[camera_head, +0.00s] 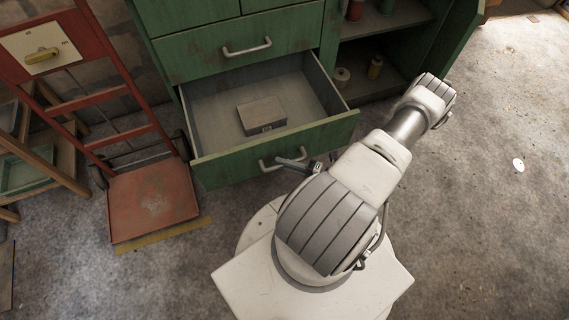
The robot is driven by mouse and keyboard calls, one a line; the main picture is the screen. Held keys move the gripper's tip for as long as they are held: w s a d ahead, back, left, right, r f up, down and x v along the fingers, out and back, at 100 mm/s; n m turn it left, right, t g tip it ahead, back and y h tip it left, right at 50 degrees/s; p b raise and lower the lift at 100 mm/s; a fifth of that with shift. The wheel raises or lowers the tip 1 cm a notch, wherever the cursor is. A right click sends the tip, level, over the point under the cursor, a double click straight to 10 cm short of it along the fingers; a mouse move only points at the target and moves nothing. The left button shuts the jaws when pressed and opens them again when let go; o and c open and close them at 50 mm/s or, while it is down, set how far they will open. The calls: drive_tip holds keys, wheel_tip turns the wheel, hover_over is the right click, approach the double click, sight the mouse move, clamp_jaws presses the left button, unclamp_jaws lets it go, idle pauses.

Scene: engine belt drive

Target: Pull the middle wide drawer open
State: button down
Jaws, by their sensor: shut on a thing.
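A wide green drawer (215,167) of the green cabinet stands pulled far out, directly below a closed wide drawer (200,61). Its grey inside shows, with a small closed box (262,116) lying in it. Its metal bar handle (264,164) is on the front panel. My gripper (283,162) is at the right part of this handle and shut on it. My arm hides most of the gripper's body and the floor below the drawer. Whether another drawer lies beneath cannot be seen.
A red hand truck (151,200) stands close to the drawer's left side, with a wooden rack (45,170) beyond it. Open shelves (385,45) with jars and an open green door (455,45) are on the right. The floor at right is mostly clear.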

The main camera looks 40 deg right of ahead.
drive_tip(key=shift+s+d, duration=0.1)
drive_tip(key=shift+s, duration=0.15)
idle(0.3)
drive_tip(key=c, duration=0.8)
unclamp_jaws()
drive_tip(key=p+v, duration=0.2)
drive_tip(key=v, duration=1.5)
drive_tip(key=shift+s, duration=0.25)
